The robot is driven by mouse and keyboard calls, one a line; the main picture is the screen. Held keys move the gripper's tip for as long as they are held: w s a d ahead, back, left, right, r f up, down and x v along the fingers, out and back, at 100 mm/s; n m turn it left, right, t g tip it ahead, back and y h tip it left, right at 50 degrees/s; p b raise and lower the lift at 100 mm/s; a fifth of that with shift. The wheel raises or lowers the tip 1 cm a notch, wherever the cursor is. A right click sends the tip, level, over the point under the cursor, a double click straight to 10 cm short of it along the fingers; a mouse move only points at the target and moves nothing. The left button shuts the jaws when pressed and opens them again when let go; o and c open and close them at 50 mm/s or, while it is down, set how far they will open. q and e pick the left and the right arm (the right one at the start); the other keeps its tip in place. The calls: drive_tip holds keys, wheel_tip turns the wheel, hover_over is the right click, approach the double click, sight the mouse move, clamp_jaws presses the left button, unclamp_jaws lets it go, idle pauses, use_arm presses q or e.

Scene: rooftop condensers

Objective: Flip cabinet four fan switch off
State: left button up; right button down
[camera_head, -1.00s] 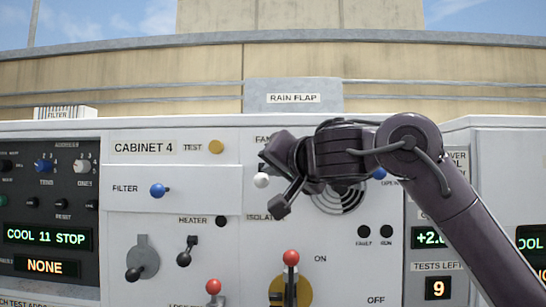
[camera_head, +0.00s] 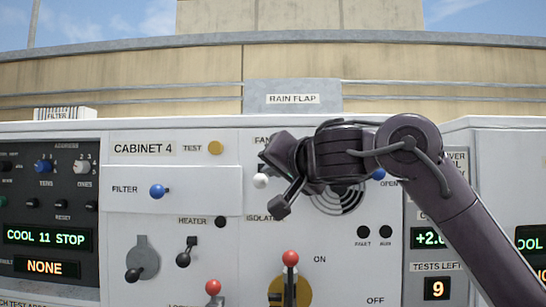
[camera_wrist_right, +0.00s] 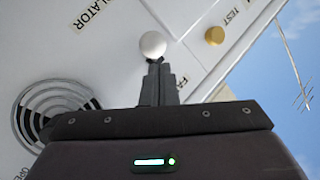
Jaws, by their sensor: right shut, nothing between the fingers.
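The cabinet four panel (camera_head: 130,172) is white, with its name label at the upper left. The fan switch has a white ball knob (camera_head: 261,181) below the partly hidden FAN label. The knob also shows in the right wrist view (camera_wrist_right: 153,45), just beyond the fingertips. My right gripper (camera_head: 272,183) is at the knob, its fingers shut with nothing between them. In the right wrist view the shut fingers (camera_wrist_right: 155,75) point at the knob; I cannot tell whether they touch it. My left gripper is not in view.
A round fan grille (camera_head: 345,200) sits behind my right wrist. A red-knobbed isolator lever (camera_head: 290,258) stands below. A blue filter knob (camera_head: 157,191), a black heater switch (camera_head: 188,248) and a yellow test button (camera_head: 215,147) are to the left.

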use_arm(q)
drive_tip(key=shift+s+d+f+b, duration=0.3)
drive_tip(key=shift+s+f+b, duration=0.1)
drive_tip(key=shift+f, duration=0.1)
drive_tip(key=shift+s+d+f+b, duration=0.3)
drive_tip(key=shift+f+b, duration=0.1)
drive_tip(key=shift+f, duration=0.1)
use_arm(e)
drive_tip(key=shift+w+f, duration=0.1)
drive_tip(key=shift+f, duration=0.15)
